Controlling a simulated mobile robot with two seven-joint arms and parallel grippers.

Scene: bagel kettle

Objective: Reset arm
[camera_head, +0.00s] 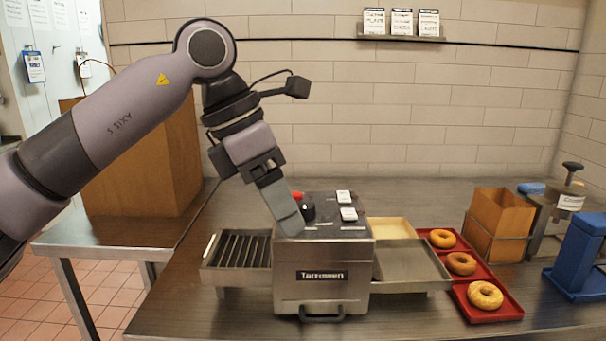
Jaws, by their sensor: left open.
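My left gripper (287,222) is open, with its fingers pointing down and right at the left part of the top of a metal machine (320,292) marked "Torrowen". The fingertips overlap the machine's top in the picture; I cannot tell whether they touch it. A black knob (308,211) and a red part (297,195) sit just right of the fingers, partly hidden. White switches (348,213) are farther right on the top. No object shows between the fingers. My right gripper is not in view.
A slatted rack (240,250) is at the machine's left, a metal tray (412,264) at its right. Red trays (507,308) hold bagels. A brown paper bag (497,222), a blue stand (580,255) and a lidded metal vessel (545,222) stand right. A brown box (150,160) stands left.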

